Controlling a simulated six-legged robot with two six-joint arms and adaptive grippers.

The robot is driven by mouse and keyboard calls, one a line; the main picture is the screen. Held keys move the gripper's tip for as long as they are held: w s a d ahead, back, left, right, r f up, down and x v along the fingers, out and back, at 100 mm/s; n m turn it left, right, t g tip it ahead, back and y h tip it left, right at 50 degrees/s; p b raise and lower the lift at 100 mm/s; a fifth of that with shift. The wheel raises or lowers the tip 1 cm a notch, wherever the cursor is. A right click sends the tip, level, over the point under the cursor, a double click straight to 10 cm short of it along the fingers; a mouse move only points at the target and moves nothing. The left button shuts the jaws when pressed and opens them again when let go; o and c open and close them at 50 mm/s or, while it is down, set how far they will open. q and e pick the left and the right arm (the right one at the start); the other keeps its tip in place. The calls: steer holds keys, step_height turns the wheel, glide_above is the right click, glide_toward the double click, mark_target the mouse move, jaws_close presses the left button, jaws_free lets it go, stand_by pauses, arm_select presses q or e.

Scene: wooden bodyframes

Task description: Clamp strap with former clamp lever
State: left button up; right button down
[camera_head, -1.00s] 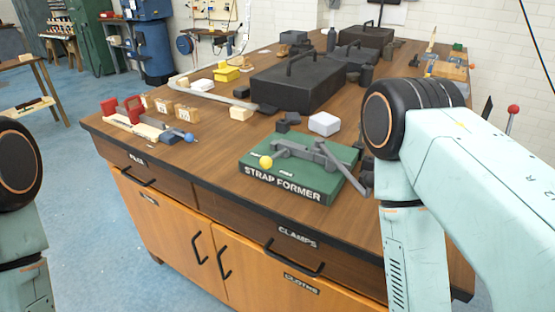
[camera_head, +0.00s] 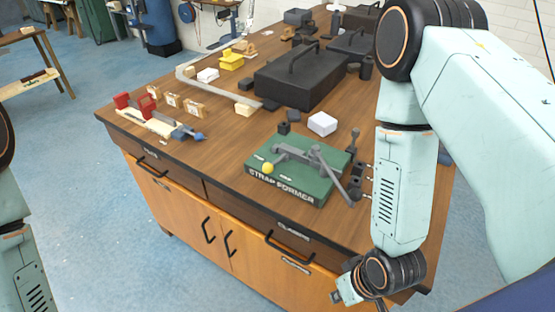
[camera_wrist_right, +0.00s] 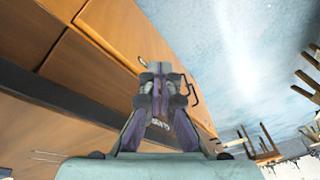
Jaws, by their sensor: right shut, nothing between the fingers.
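The green strap former (camera_head: 292,180), lettered STRAP FORMER, sits near the bench's front edge in the head view. A grey lever assembly with a yellow ball knob (camera_head: 267,168) lies across its top. A longer dark grey lever arm (camera_head: 334,177) slopes down over its right side. I cannot make out a separate strap on it. My right arm hangs right of the former, its wrist low by the bench front. In the right wrist view my right gripper (camera_wrist_right: 160,76) is shut and empty, with orange cabinet fronts behind it. My left gripper is out of view; only arm links show.
The wooden bench (camera_head: 222,160) has free surface left of the former. A white block (camera_head: 322,124) and small dark blocks stand behind it. A black case (camera_head: 300,78) lies farther back. Drawer and door handles (camera_head: 290,247) project from the bench front.

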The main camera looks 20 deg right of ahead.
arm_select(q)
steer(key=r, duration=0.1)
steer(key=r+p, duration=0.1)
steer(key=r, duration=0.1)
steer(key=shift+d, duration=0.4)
arm_select(e)
steer(key=w+d+r+n+t+y, duration=0.1)
steer(key=w+r+n+t, duration=0.1)
steer(key=w+r, duration=0.5)
steer(key=w+d+r+n+t+y, duration=0.1)
steer(key=w+r+n+t+y, duration=0.1)
steer(key=w+r, duration=0.5)
steer(key=w+n+t, duration=0.1)
steer(key=w, duration=0.5)
steer(key=shift+w+t, duration=0.35)
steer(key=shift+t, duration=0.05)
